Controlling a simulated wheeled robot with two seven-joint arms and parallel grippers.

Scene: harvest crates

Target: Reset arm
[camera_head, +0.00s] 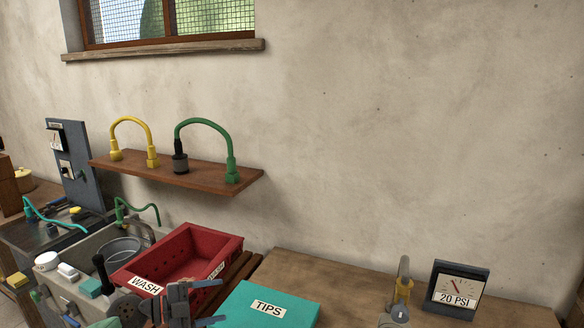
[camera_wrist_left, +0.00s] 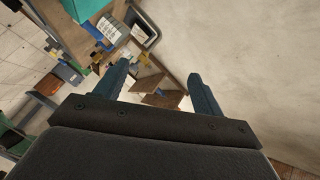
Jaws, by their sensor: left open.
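My left gripper (camera_head: 222,301) is at the bottom of the head view, in front of the red WASH crate and left of the teal TIPS box. Its two blue-grey fingers are apart with nothing between them. The left wrist view also shows the gripper (camera_wrist_left: 158,73) with its fingers spread and only distant, tilted background between them. My right gripper is in neither view.
The red WASH crate (camera_head: 226,245) stands by the sink (camera_head: 88,249). The teal TIPS box (camera_head: 300,296) and a 20 PSI gauge (camera_head: 460,281) are on the wooden table (camera_head: 345,272). A wall shelf (camera_head: 200,178) holds yellow and green hoses. The upper right is bare wall.

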